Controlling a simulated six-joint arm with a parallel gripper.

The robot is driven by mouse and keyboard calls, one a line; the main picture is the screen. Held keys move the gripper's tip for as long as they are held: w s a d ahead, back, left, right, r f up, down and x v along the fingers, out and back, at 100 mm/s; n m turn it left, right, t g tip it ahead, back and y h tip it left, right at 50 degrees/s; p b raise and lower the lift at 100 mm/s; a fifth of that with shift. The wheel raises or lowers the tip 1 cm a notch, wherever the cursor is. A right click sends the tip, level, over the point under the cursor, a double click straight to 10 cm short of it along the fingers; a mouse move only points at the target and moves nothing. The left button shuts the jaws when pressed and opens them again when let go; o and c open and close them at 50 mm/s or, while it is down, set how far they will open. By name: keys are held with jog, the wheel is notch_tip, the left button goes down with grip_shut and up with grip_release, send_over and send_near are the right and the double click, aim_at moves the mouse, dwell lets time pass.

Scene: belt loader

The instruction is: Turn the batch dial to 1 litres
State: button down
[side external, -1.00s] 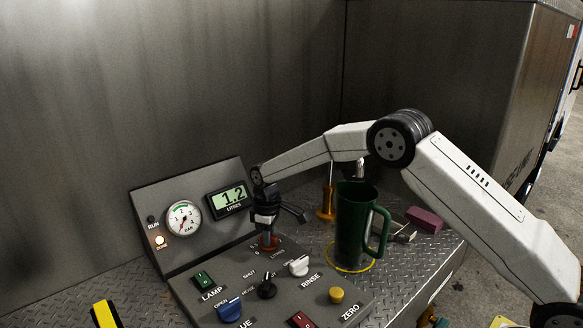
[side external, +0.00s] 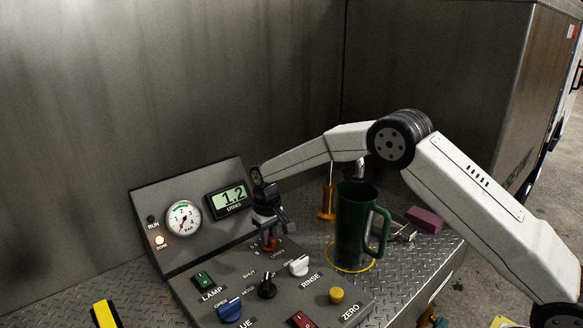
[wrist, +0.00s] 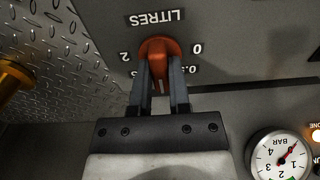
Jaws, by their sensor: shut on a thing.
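My gripper (wrist: 161,66) is shut on the dial, one finger on each side. A pale pointer mark shows between the fingers, pointing down the picture, between 0.5 and 2; the figures there are hidden. In the side view my gripper (side external: 268,232) reaches down onto the dial (side external: 268,245), which is mostly covered. The litres display (side external: 230,198) reads 1.2.
A green mug (side external: 352,225) stands inside a yellow ring right of the panel. The pressure gauge (side external: 184,218) and a lit lamp are left of the display. White, black and blue knobs, a yellow button and rocker switches crowd the panel near the dial.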

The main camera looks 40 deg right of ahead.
jog(key=shift+r, duration=0.1)
jog(key=c, duration=0.6)
grip_release()
jog(key=shift+r, duration=3.9)
jog(key=s+d+t, duration=0.1)
jog(key=s, duration=0.8)
jog(key=s+d+f, duration=0.1)
jog(key=s+d, duration=0.1)
jog(key=s, duration=0.8)
jog(key=s+d+f+t, duration=0.1)
jog(key=s+d, duration=0.1)
jog(key=s, duration=0.8)
jog(key=shift+s+t, duration=0.2)
jog(key=shift+t, duration=0.1)
